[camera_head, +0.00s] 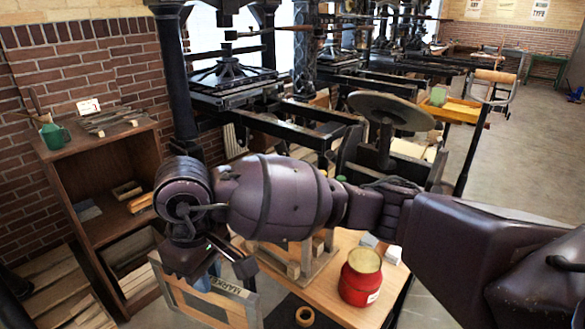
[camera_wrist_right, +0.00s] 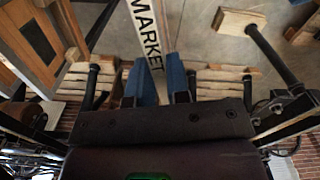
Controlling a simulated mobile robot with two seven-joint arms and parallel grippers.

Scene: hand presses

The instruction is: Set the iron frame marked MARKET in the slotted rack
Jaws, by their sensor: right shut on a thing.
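The iron frame marked MARKET (camera_head: 234,289) hangs below my right gripper (camera_head: 208,278) at the lower middle of the head view. Its lettered bar (camera_wrist_right: 146,32) also shows in the right wrist view, running between the blue fingertips (camera_wrist_right: 160,82). The right gripper is shut on this bar. The frame's lower part is cut off by the bottom of the head view. A wooden rack (camera_head: 318,262) stands on the table just right of the frame, apart from what I see of it. My arm hides much of the rack, and its slots are not clear. My left gripper is not in view.
A brown bookcase (camera_head: 75,190) stands at the left, with a green mug (camera_head: 54,136) on top. Large dark presses (camera_head: 235,85) stand behind.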

